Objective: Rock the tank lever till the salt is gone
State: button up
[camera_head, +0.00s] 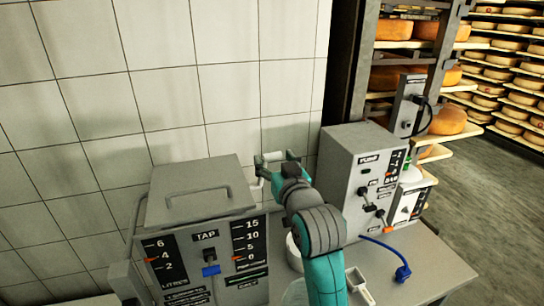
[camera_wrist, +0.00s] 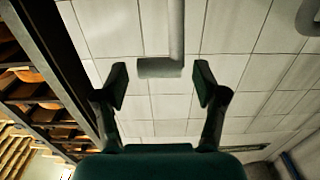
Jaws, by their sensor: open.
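The grey tank (camera_head: 195,195) stands at the front left against the tiled wall, marked TAP. The salt is not visible.
A grey pump box (camera_head: 360,165) with small levers stands to the right. A white round vessel (camera_head: 293,252) is partly hidden behind my arm. A blue plug (camera_head: 402,272) and a white scoop-like piece (camera_head: 358,282) lie on the table (camera_head: 400,292). Cheese shelves (camera_head: 510,85) fill the back right.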

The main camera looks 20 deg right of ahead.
jog(key=shift+w, duration=1.1)
grip_shut()
